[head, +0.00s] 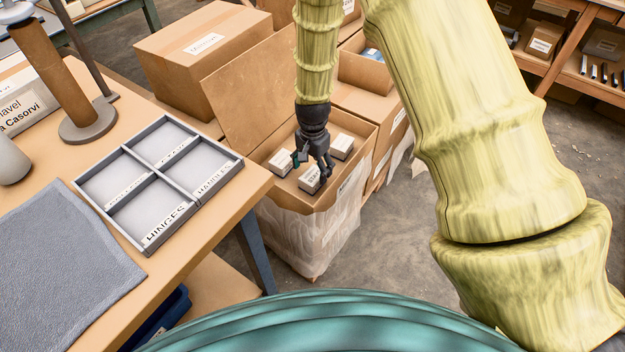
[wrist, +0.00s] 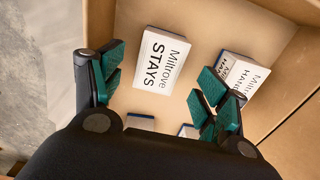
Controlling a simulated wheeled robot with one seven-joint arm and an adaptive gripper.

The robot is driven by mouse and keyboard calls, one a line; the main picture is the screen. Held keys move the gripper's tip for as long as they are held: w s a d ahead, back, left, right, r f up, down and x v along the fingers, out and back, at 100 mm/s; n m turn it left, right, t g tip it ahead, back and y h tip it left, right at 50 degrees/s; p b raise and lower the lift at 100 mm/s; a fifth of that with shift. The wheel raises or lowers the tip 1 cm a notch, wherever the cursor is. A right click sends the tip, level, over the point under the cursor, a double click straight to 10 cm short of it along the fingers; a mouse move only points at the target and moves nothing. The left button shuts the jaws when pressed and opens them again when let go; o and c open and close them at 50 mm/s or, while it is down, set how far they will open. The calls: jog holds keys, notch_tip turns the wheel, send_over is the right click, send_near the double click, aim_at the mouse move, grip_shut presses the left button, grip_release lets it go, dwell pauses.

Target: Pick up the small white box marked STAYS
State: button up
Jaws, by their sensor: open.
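The white box marked STAYS (wrist: 162,60) lies label up on the floor of an open carton (wrist: 205,30) in the wrist view. It is ahead of my gripper (wrist: 163,88), roughly between the lines of the two green-padded fingers, and nothing is held. In the head view my gripper (head: 312,168) hangs open inside the carton (head: 334,190). A white box (head: 309,180) just below the fingers there seems to be the STAYS one, partly covered. I cannot tell the gap between fingers and box.
White boxes marked HAN… (wrist: 246,76) lie by the right finger, partly hidden. Other boxes show at the wrist view's lower edge. The carton walls stand close around. A four-compartment labelled tray (head: 197,203) sits on the table (head: 225,215) at left, beside a grey mat (head: 62,275).

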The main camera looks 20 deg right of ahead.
aim_at(313, 175)
notch_tip(313, 175, down, 4)
jog(key=shift+f, duration=0.2)
jog(key=shift+c, duration=0.5)
jog(key=c, duration=1.2)
jog(key=shift+r, duration=0.15)
